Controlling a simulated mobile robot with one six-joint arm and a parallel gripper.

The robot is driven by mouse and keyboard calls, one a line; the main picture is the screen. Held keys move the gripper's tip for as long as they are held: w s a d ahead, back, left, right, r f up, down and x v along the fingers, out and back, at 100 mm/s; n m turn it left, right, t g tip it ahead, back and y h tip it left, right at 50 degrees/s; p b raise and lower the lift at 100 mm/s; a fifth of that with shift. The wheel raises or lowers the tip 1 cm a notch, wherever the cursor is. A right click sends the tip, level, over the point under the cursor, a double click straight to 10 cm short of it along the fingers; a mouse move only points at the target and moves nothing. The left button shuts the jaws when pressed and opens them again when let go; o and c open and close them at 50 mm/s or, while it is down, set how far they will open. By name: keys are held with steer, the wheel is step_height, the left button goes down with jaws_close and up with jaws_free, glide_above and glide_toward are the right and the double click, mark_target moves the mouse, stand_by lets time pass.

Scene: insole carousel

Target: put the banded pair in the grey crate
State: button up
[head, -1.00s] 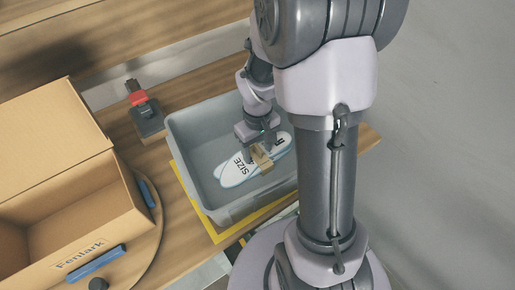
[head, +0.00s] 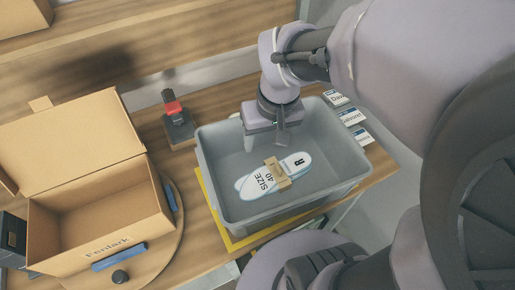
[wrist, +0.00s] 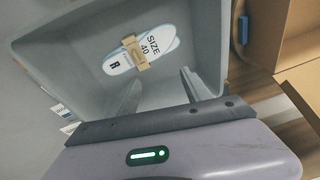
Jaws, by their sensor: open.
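The banded pair of white insoles (head: 259,183), marked "SIZE 40" and "R", lies flat on the floor of the grey crate (head: 231,216). A tan band (head: 277,172) wraps its middle. The pair also shows in the wrist view (wrist: 153,43), inside the crate (wrist: 84,68). My gripper (head: 266,146) is open and empty above the crate, higher than the pair and toward the crate's back wall. In the wrist view its two fingers (wrist: 160,92) are spread wide, with the pair beyond them and apart from them.
An open cardboard box marked "Fenlark" (head: 140,220) stands on a round wooden turntable (head: 165,255) at the left. A dark device with a red part (head: 178,122) stands behind the crate. Several labelled cards (head: 350,117) lie to its right. A yellow mat edge (head: 213,205) shows under the crate.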

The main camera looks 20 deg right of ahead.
steer(key=s+a+r+m+t+y, duration=0.1)
steer(key=s+a+r+m+t, duration=0.1)
steer(key=s+a+r, duration=0.4)
steer(key=s+a+t, duration=0.1)
steer(key=s+a, duration=0.1)
steer(key=shift+s+a+r+m+t+y, duration=0.25)
steer(key=shift+s+r+m+t+y, duration=0.05)
steer(key=shift+s+r+m, duration=0.1)
steer(key=shift+f, duration=0.1)
step_height(320, 180, down, 5)
steer(key=b, duration=0.5)
